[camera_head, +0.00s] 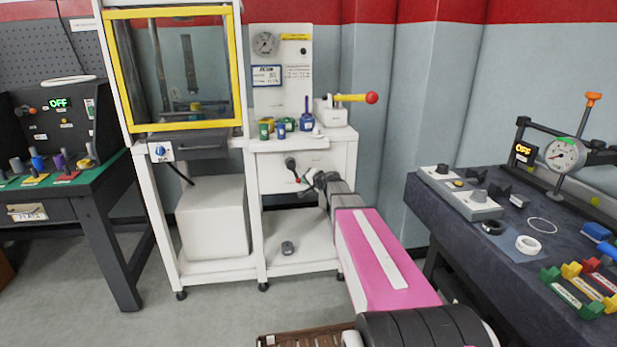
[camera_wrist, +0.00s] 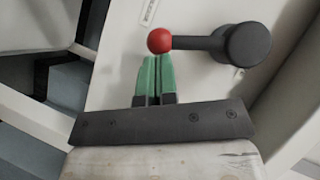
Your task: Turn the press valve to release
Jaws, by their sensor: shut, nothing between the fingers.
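The valve lever is a black arm on a round black hub (camera_wrist: 247,45), with a red ball (camera_wrist: 159,40) at its free end. It is mounted on the white front panel of the press stand. In the wrist view the arm lies nearly level, ball to the left. In the head view the hub (camera_head: 291,163) shows on the panel below the stand's top. My gripper (camera_wrist: 157,60) has its green fingers shut and empty, with the tips just below the red ball. I cannot tell whether they touch it. My gripper also shows in the head view (camera_head: 308,180), partly hidden by the wrist.
A yellow-framed press guard (camera_head: 174,128) is to the left. A dark bench (camera_head: 425,203) with a gauge rig stands on the right. Floor is clear at the left front.

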